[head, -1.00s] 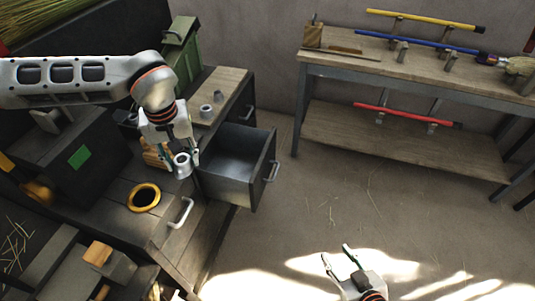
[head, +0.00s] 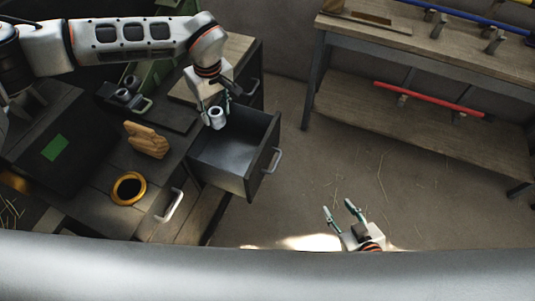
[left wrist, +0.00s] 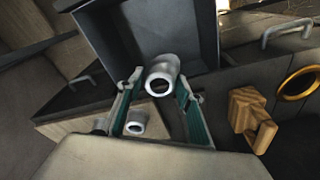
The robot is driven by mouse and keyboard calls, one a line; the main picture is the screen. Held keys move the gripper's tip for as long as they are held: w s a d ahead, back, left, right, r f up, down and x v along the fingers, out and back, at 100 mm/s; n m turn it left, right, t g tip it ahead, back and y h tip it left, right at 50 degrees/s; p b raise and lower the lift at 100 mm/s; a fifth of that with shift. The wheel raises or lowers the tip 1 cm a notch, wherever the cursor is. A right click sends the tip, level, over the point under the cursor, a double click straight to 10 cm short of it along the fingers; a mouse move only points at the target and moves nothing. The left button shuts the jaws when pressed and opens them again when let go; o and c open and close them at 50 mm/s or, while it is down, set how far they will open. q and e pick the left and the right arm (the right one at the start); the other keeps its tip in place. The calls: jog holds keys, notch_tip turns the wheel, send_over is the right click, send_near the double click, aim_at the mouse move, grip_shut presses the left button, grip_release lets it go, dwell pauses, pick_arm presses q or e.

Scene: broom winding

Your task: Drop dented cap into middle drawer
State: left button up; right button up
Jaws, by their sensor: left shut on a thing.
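My left gripper (head: 214,116) is shut on a grey metal cap (head: 216,120), a short hollow tube. It holds the cap above the back left part of the open drawer (head: 263,165). In the left wrist view the cap (left wrist: 161,76) sits between the fingertips, with the drawer (left wrist: 140,30) beyond it. I cannot make out a dent. The drawer, between two other handled fronts, looks empty. A second grey cap (left wrist: 136,122) stands on the wooden board and is hidden in the head view. My right gripper (head: 342,213) is open and empty above the floor.
A wooden block (head: 147,140) and a yellow ring (head: 128,188) lie on the bench left of the drawer. A shelf bench (head: 400,115) with a red rod (head: 430,99) stands at right. The floor between is clear.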

pick_arm(q)
notch_tip(320, 180, down, 5)
jog(key=b, duration=0.3)
jog(key=shift+f+b, duration=0.2)
jog(key=shift+b, duration=0.15)
jog(key=o, duration=0.9)
jog(key=r, duration=0.8)
jog(key=s+r, duration=0.1)
jog(key=r, duration=0.3)
jog(key=shift+d, duration=0.4)
jog(key=shift+s, duration=0.1)
